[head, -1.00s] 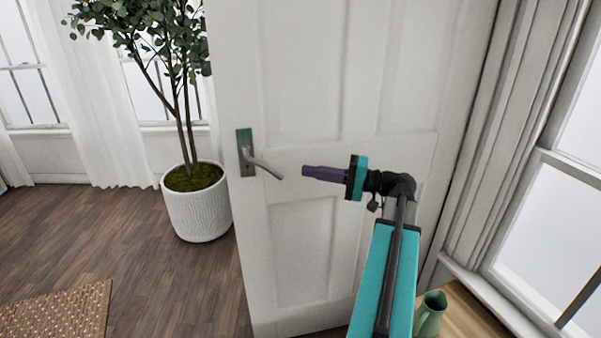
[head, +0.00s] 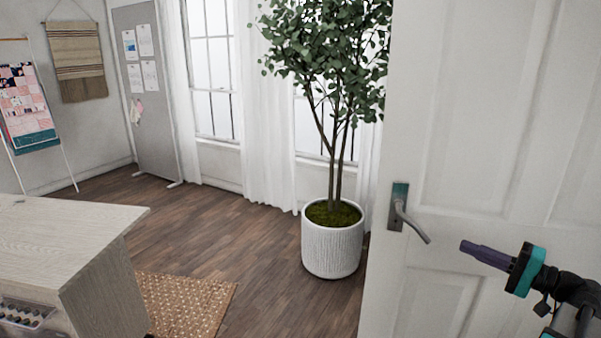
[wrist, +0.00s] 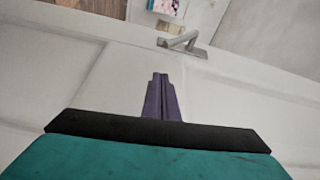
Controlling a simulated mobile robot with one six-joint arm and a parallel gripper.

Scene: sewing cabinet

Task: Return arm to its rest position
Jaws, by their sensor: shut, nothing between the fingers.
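My gripper (head: 466,247) is at the right of the head view, with its purple fingers together and nothing between them. It points left toward the metal door handle (head: 408,214) on the white door (head: 450,120) and is apart from it. In the wrist view my gripper (wrist: 158,76) is shut in the middle, and the handle (wrist: 182,42) shows beyond the fingertips. The handle's lever slopes down to the right in the head view. The rest of my arm is mostly cut off at the lower right corner.
A potted tree (head: 332,245) stands left of the door's edge. A pale wooden cabinet (head: 60,235) is at the lower left, by a woven rug (head: 185,305). Open wood floor (head: 240,225) lies between. A grey pin board (head: 152,95) and a quilt stand (head: 30,105) are at the back left.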

